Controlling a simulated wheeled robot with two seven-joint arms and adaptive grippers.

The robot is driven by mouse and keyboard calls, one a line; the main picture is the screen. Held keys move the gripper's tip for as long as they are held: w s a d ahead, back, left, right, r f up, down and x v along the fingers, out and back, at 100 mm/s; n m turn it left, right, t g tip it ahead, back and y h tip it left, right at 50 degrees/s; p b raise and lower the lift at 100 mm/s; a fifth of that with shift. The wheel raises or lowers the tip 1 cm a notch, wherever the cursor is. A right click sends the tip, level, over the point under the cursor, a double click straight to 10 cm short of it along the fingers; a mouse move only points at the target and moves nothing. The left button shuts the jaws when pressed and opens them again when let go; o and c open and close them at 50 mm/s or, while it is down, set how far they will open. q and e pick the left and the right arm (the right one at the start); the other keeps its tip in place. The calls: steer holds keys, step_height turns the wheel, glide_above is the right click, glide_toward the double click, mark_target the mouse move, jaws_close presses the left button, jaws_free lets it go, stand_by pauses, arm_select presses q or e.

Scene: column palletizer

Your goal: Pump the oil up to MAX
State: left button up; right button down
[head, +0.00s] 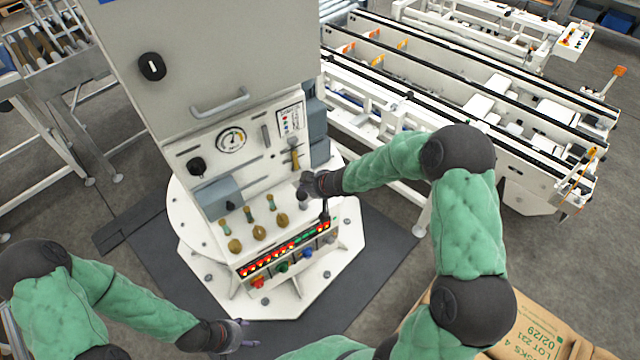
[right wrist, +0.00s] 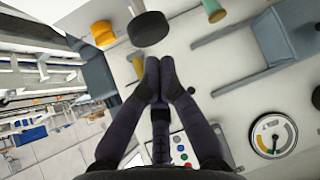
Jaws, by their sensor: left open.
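The white machine cabinet carries a round gauge (head: 231,140) with a yellow band, also seen in the right wrist view (right wrist: 271,135). A yellow-orange upright part (head: 294,155) sits right of it; I cannot tell whether it is a level tube. No MAX mark is readable. My right gripper (head: 306,184) is at the panel's right side. In the right wrist view its fingers (right wrist: 160,70) are together, just below a black round knob (right wrist: 148,28); nothing shows clearly between them. My left gripper (head: 240,338) is open and empty, low in front of the machine's base.
Several brass-coloured knobs (head: 258,233) stand on the ledge. Below is a row of lit red and green indicators (head: 285,250) with coloured buttons. A black rotary knob (head: 196,166) and grey box (head: 217,197) are at left. A conveyor (head: 500,120) stands right; a carton (head: 545,335) lies near front right.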

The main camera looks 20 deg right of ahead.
arm_select(q)
steer(key=r+p, duration=0.1)
steer(key=r, duration=0.1)
steer(key=r+p, duration=0.1)
steer(key=p, duration=0.1)
steer(key=shift+d+r, duration=0.2)
steer(key=shift+r, duration=0.15)
arm_select(e)
steer(key=v, duration=1)
steer(key=shift+s+r, duration=0.2)
steer(key=shift+r, duration=0.05)
arm_select(q)
steer(key=shift+s, duration=0.1)
